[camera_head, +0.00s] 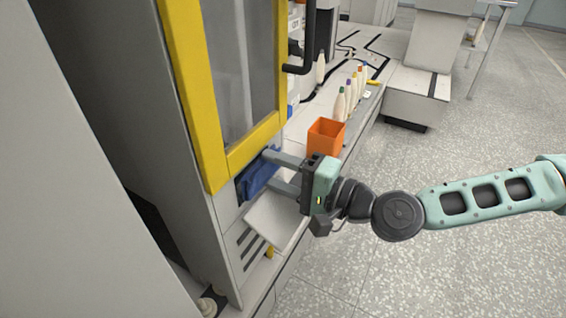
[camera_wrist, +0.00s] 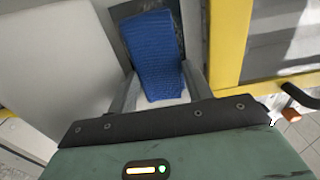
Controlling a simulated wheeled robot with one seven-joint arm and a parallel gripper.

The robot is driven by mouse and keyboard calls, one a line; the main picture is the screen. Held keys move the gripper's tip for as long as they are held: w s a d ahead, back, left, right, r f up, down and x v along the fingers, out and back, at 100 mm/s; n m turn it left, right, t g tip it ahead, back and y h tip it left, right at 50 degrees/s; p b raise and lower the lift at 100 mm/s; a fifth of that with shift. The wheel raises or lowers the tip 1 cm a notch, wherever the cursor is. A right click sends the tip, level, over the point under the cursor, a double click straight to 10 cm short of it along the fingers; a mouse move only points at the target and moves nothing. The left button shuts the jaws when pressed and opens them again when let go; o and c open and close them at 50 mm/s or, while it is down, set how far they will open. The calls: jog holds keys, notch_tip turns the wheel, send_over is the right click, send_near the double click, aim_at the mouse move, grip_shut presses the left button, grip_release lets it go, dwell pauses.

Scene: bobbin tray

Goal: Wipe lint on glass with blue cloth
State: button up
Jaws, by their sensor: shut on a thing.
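The blue cloth (camera_head: 256,180) is between the fingers of my gripper (camera_head: 270,169), just below the yellow door frame (camera_head: 187,85) at the machine's front. In the wrist view the cloth (camera_wrist: 155,55) is a ribbed blue piece held between both fingers, in front of a dark panel. My gripper is shut on it. The glass (camera_head: 243,65) is the grey pane inside the yellow frame, above my gripper. In the wrist view the glass (camera_wrist: 285,50) is at the right, apart from the cloth. I cannot make out lint on it.
A black door handle (camera_head: 309,40) sticks out right of the glass. An orange bin (camera_head: 326,137) stands close behind my gripper, with several white bobbins with coloured tops (camera_head: 351,88) beyond it. A pale tilted tray (camera_head: 277,218) is under my gripper. The floor at right is open.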

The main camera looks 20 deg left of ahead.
aim_at(249, 193)
jog(key=shift+s+p, duration=0.6)
jog(key=shift+s, duration=1.1)
jog(key=shift+s+a+p, duration=0.15)
jog(key=shift+s+p, duration=0.1)
jog(key=shift+s, duration=0.55)
jog(key=shift+s+a+p, duration=0.15)
jog(key=shift+s+p, duration=0.1)
jog(key=shift+s, duration=0.5)
jog(key=shift+s+d, duration=0.15)
jog(key=shift+d, duration=1.35)
jog(key=shift+s+d, duration=0.1)
jog(key=shift+d, duration=1.4)
jog(key=d, duration=0.3)
jog(key=shift+s, duration=0.1)
jog(key=shift+a, duration=0.15)
